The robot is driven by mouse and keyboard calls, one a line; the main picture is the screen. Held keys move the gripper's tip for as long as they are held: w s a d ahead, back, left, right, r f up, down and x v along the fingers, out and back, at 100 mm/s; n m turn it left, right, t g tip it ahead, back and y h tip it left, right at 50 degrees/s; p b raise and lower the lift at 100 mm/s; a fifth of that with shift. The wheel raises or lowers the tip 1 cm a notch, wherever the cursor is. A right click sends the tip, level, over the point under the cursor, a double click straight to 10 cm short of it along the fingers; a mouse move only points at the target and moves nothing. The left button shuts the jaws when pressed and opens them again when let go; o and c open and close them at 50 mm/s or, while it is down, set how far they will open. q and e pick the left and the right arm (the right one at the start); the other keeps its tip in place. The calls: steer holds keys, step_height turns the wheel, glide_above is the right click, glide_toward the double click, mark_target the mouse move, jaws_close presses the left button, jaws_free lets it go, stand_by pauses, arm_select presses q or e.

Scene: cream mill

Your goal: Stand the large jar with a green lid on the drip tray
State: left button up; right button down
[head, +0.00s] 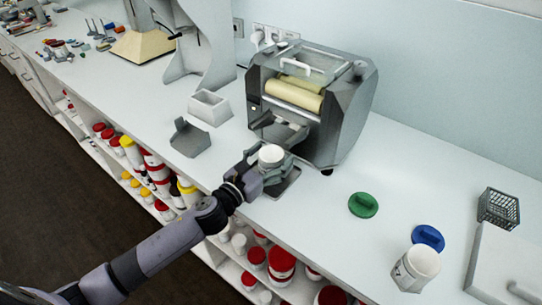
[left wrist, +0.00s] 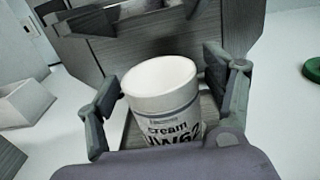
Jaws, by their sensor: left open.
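A white jar (head: 271,155) stands upright on the grey drip tray (head: 290,181) in front of the mill. In the left wrist view, the jar (left wrist: 165,110) carries a label reading "cream"; its top is plain white, with no green lid on it. My left gripper (head: 262,165) is open around the jar. In the left wrist view, its fingers (left wrist: 168,95) stand on either side with gaps showing. A green lid (head: 363,205) lies on the counter to the right of the mill. My right gripper is out of view.
The cream mill (head: 342,112) stands right behind the jar. A second white jar (head: 415,268), a blue lid (head: 428,237) and a black wire basket (head: 498,208) are at the right. A grey scoop-like part (head: 190,138) and a pale box (head: 210,107) sit left.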

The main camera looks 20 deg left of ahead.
arm_select(q)
steer(key=shift+r, duration=0.1)
steer(key=shift+s+a, duration=0.1)
steer(key=shift+s, duration=0.05)
steer(key=b+v, duration=0.2)
steer(key=v, duration=0.8)
steer(key=shift+b+v, duration=0.45)
steer(key=shift+v, duration=0.4)
